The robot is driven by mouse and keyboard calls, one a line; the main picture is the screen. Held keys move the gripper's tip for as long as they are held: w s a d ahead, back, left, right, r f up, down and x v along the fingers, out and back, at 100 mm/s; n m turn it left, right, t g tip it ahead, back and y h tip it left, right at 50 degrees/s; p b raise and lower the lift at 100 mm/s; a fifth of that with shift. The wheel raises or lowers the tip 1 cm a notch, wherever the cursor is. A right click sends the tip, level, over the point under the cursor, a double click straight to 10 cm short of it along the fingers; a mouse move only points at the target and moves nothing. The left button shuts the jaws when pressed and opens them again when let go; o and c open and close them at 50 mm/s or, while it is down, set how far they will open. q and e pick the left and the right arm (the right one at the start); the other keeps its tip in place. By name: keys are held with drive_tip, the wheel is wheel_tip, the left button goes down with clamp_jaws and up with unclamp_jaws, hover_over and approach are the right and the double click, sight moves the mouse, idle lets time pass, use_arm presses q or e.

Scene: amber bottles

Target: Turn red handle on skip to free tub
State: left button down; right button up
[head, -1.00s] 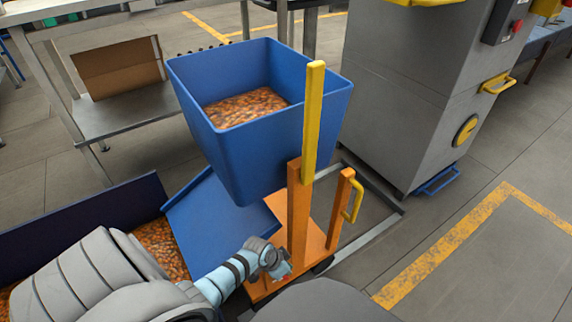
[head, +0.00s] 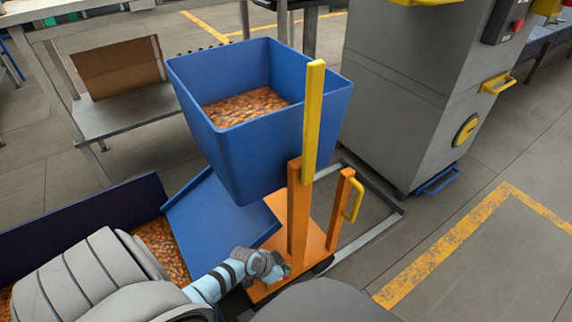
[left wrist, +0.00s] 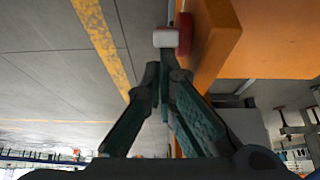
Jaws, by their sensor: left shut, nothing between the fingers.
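The blue tub (head: 255,155), part filled with small amber items, sits raised on the orange skip frame (head: 298,225) with its yellow upright bar (head: 313,120). The red handle (left wrist: 184,32) shows in the left wrist view beside the orange frame, with a pale end piece (left wrist: 167,39) just beyond my fingertips. My left gripper (left wrist: 164,66) is shut and empty, its tips close to the handle; I cannot tell whether they touch. In the head view my left gripper (head: 278,272) is low at the skip's near side and mostly hides the handle. My right gripper is not in view.
A blue chute (head: 220,220) slopes under the tub beside a bin of amber items (head: 162,245). A grey machine (head: 415,100) stands behind right. A metal table with a cardboard box (head: 118,68) is behind left. The floor at right is clear.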

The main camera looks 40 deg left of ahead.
use_arm(q)
drive_tip(key=shift+s+a, duration=0.1)
drive_tip(key=shift+s, duration=0.3)
drive_tip(key=shift+s+a+f, duration=0.15)
drive_tip(key=shift+s, duration=0.35)
drive_tip(key=shift+s+a+f, duration=0.2)
drive_tip(key=shift+s+f, duration=0.25)
drive_tip(key=shift+s, duration=0.35)
idle(0.7)
